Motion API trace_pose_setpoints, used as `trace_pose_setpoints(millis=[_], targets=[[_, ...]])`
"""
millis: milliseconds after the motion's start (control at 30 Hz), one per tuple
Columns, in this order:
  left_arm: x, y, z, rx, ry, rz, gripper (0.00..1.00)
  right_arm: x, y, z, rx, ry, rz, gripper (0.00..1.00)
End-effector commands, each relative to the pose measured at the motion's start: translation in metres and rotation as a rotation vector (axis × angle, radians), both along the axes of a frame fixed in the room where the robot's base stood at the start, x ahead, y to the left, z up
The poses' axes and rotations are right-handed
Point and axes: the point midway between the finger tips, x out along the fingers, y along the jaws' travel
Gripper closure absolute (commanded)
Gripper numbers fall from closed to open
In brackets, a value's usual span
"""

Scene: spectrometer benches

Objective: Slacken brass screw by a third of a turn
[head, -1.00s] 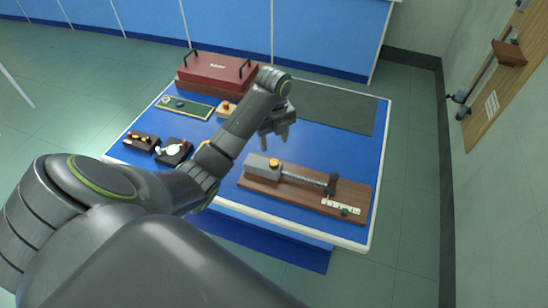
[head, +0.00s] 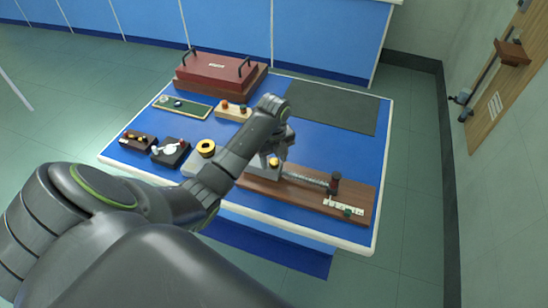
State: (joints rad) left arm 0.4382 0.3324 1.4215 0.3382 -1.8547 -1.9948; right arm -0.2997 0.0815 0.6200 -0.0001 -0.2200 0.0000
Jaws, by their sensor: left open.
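A yellow brass-coloured screw head (head: 274,162) sits on the grey block at the left end of a wooden board (head: 300,196). A threaded rod (head: 306,179) runs from that block to a dark red-brown post (head: 335,183). My left gripper (head: 275,149) is open, pointing down just above and behind the screw head in the head view. The gap between them is hard to judge. My left forearm hides part of the grey block. My right gripper is not in view.
A second grey block with a gold ring (head: 206,148) stands left of my forearm. A red case (head: 215,72), a small block with coloured knobs (head: 232,110) and a dark mat (head: 332,107) lie on the blue table (head: 300,145) behind. Dark boxes (head: 170,152) are at left.

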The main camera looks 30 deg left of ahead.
Motion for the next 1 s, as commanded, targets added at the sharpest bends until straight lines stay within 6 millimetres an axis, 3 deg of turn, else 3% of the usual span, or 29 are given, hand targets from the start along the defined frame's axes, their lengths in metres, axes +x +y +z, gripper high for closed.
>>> trace_pose_setpoints(millis=[67,400,667,1000], targets=[[0.000,0.000,0.000,0.000,0.000,0.000,0.52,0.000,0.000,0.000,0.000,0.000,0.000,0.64],[0.000,0.000,0.000,0.001,0.000,0.000,0.94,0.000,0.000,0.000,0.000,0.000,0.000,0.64],[0.000,0.000,0.003,0.000,0.000,0.030,0.94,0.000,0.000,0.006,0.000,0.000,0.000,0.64],[0.000,0.001,0.007,0.001,0.001,0.236,0.94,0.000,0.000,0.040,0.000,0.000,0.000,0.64]])
